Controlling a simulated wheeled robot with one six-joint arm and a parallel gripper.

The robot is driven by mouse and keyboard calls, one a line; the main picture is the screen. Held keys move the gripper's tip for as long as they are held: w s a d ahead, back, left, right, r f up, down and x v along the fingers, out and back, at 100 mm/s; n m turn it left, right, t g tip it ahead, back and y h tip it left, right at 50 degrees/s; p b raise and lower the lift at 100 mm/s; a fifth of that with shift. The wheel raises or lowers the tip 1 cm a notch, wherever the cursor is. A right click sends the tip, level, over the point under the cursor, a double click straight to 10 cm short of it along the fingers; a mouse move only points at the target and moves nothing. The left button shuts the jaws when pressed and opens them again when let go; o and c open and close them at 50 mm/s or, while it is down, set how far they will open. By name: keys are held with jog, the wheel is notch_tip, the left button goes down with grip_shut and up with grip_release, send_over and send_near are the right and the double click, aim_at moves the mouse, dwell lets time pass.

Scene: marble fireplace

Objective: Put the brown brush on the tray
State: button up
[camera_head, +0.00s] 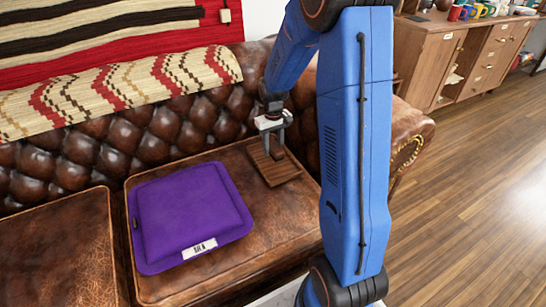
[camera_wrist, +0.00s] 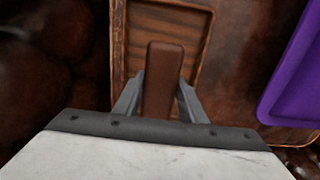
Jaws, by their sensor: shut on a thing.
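A small brown wooden tray (camera_head: 283,174) with a raised rim lies on the sofa seat; it also shows in the wrist view (camera_wrist: 196,45). My gripper (camera_head: 273,141) points down over the tray. In the wrist view my gripper (camera_wrist: 160,90) has a finger on each side of the brown brush (camera_wrist: 163,70) and is shut on it. The brush (camera_head: 278,153) is over the tray's area, within its rim as seen from the wrist. I cannot tell whether it touches the tray. The brush's lower part is hidden.
A purple cushion-like item (camera_head: 190,212) with a white label lies left of the tray on the same seat. The tufted leather backrest (camera_head: 150,135) rises close behind the tray. The sofa's armrest (camera_head: 408,130) is to the right.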

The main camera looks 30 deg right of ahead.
aim_at(273, 162)
jog(key=shift+f, duration=2.4)
jog(key=o, duration=1.2)
jog(key=shift+f, duration=0.1)
